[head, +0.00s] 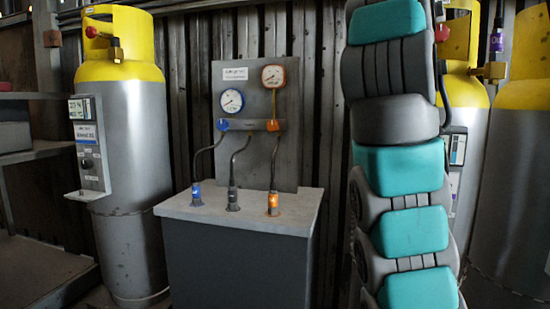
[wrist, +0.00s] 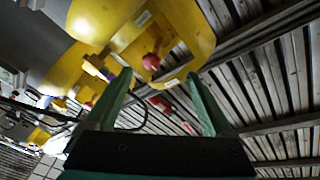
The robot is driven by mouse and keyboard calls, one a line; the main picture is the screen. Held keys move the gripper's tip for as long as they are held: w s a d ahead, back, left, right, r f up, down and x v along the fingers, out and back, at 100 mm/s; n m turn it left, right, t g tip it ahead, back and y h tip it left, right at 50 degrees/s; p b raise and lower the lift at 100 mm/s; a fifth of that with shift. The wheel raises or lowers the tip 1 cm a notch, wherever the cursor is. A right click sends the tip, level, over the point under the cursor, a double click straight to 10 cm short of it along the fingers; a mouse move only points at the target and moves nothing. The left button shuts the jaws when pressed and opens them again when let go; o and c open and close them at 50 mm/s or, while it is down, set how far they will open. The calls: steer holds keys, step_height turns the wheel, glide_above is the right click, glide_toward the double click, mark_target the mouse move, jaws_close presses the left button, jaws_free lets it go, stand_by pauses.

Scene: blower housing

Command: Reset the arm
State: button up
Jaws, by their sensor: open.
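My arm (head: 402,170), with teal and dark grey segments, stands folded upright at the right of the head view. Its gripper is outside the head view. In the wrist view my gripper (wrist: 155,95) shows two green fingers set apart, open, with nothing between them. Beyond the fingers, the yellow top of a gas cylinder (wrist: 170,40) with a red knob fills the upper middle. I cannot tell how far the fingers are from it.
A grey cabinet (head: 240,250) carries two gauges (head: 253,89) and several hoses. A yellow-topped cylinder (head: 125,160) stands left, beside shelves (head: 40,150). More cylinders (head: 490,190) stand behind my arm at right. A corrugated wall (head: 320,120) closes the back.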

steer(key=w+a+f+n+g+y, duration=0.1)
steer(key=w+f+n+g+y, duration=0.15)
steer(key=f, duration=0.45)
steer(key=w+f+n+g+y, duration=0.15)
steer(key=f+n, duration=0.25)
steer(key=f, duration=0.4)
steer(key=s+a+f+n+g+y, duration=0.1)
steer(key=s+f+n+g, duration=0.2)
steer(key=f, duration=0.6)
steer(key=s+a+f+n+g+y, duration=0.1)
steer(key=s+f+g, duration=0.1)
steer(key=s+f, duration=0.5)
steer(key=s+a+f+n+g+y, duration=0.1)
steer(key=s+a+f+g, duration=0.2)
steer(key=s+f, duration=0.8)
steer(key=s+a+f+n+g+y, duration=0.1)
steer(key=s+a+f+n+g, duration=0.1)
steer(key=s+f, duration=0.9)
steer(key=s+a+f+n+g+y, duration=0.2)
steer(key=s+a+f, duration=0.3)
steer(key=s+f, duration=0.6)
step_height(320, 180, down, 2)
steer(key=shift+s+f+g, duration=0.1)
steer(key=shift+s+g, duration=0.15)
steer(key=shift+g, duration=0.55)
